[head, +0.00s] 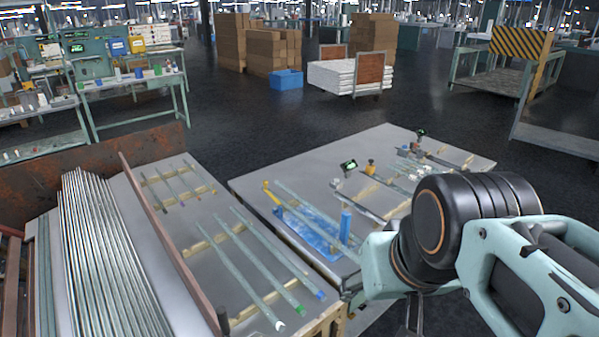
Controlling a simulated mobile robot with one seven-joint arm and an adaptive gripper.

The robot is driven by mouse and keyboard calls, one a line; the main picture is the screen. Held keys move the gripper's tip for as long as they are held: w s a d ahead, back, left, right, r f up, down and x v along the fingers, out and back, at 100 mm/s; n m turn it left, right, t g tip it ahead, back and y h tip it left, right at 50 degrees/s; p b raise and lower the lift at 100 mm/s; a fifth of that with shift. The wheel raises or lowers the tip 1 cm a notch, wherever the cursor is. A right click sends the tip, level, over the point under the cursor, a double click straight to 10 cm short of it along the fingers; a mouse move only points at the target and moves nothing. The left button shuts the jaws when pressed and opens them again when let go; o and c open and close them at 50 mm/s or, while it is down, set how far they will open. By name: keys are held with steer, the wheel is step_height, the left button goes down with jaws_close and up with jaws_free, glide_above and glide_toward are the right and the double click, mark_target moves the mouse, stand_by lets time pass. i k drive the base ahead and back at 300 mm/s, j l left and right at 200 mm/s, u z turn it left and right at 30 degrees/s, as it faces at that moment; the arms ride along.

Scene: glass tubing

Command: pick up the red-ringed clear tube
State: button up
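Three long clear tubes lie on wooden rests on the left grey table: one with a white near end (278,325), one with a green near end (299,309) and one with a blue near end (319,294). I cannot make out a red ring on any tube. More clear tubing (312,213) runs over a blue sheet on the right table. My arm reaches in from the right edge over the right table's near corner. Part of my gripper (414,316) seems to show at the bottom edge; its fingers are too unclear to read.
Shorter thin rods (171,181) lie farther back on the left table. A bundle of metal rods (105,260) lies at its left, beside a rusty rail (165,235). The right table (262,185) carries clamps, gauges and a blue upright cylinder (345,226). Dark floor (250,115) is open behind.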

mark_target(358, 241)
steer(key=i+l+u, duration=0.1)
steer(key=u, duration=0.6)
steer(key=i+l+u, duration=0.1)
steer(key=l+u, duration=0.15)
steer(key=l, duration=0.15)
steer(key=l+u, duration=0.25)
steer(key=i+l+u, duration=0.1)
steer(key=l, duration=0.35)
steer(key=l+u, duration=0.15)
steer(key=l, duration=1)
steer(key=i+l+u, duration=0.1)
steer(key=l, duration=0.65)
